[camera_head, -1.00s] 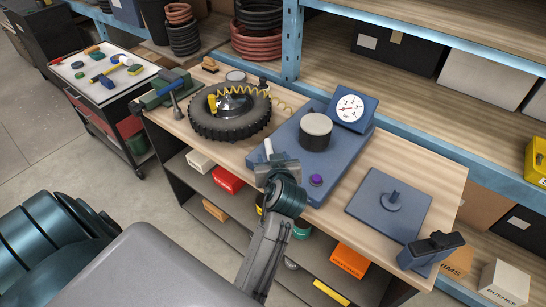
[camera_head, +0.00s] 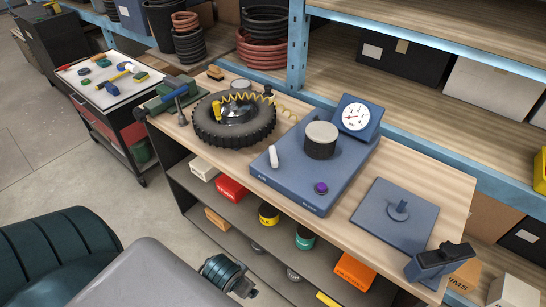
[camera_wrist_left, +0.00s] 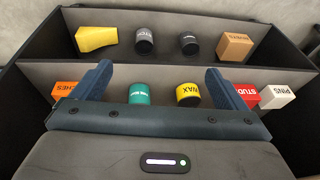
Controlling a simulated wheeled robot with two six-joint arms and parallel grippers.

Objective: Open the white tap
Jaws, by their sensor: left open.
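The white tap (camera_head: 273,157) is a short white lever at the front left of the blue panel (camera_head: 300,185) on the workbench. It stands clear with nothing touching it, beside the lettering "AIR". A dark teal and grey part of my left arm (camera_head: 228,275) shows low in the head view, below the bench top and well away from the tap; its fingers are not distinguishable there. In the left wrist view my left gripper (camera_wrist_left: 158,68) has its two blue fingers wide apart with nothing between them, facing the bench shelves. The tap is outside that view. My right gripper is not in view.
The panel also bears a black, white-topped cylinder (camera_head: 321,140), a gauge (camera_head: 356,114) and a purple knob (camera_head: 321,188). A tyre (camera_head: 234,120) lies left of it, a flat blue plate (camera_head: 385,220) right. Cans and boxes, including a yellow can (camera_wrist_left: 187,95), stand on the shelves below.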

